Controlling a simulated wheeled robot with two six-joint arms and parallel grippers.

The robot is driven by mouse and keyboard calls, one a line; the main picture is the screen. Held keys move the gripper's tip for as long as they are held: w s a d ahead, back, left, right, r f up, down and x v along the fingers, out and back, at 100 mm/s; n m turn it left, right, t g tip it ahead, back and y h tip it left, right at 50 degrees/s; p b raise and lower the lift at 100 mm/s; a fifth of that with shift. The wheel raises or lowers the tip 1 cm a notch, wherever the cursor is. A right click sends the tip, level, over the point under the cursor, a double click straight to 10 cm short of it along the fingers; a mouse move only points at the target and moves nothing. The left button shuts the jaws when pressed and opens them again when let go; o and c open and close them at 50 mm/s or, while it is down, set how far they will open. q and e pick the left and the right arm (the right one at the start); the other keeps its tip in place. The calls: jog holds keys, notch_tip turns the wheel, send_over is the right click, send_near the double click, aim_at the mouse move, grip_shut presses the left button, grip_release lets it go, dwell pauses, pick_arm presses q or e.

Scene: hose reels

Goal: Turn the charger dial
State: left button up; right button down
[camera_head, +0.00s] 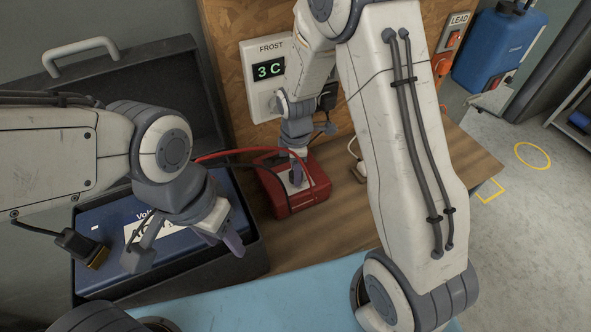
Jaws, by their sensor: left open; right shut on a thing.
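The red charger (297,203) sits on the wooden bench beside the blue battery. My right gripper (297,178) reaches down onto the charger's top face and is shut on the dial there. The dial itself is mostly hidden by the fingers. Red and black cables run from the charger to the left. My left gripper (190,251) is open and empty, over the blue battery (100,240) with its white label.
An open black case (130,85) stands at the left around the battery. A frost display (268,70) reading 3 C hangs on the wooden board. A light blue mat (270,305) lies in front.

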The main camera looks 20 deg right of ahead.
jog(key=m, duration=1.1)
jog(key=shift+m, duration=0.3)
jog(key=m, duration=1.1)
jog(key=shift+m, duration=0.4)
jog(key=shift+c, duration=1.9)
grip_release()
notch_tip(320, 180, up, 11)
jog(key=b, duration=0.1)
jog(key=shift+f, duration=0.2)
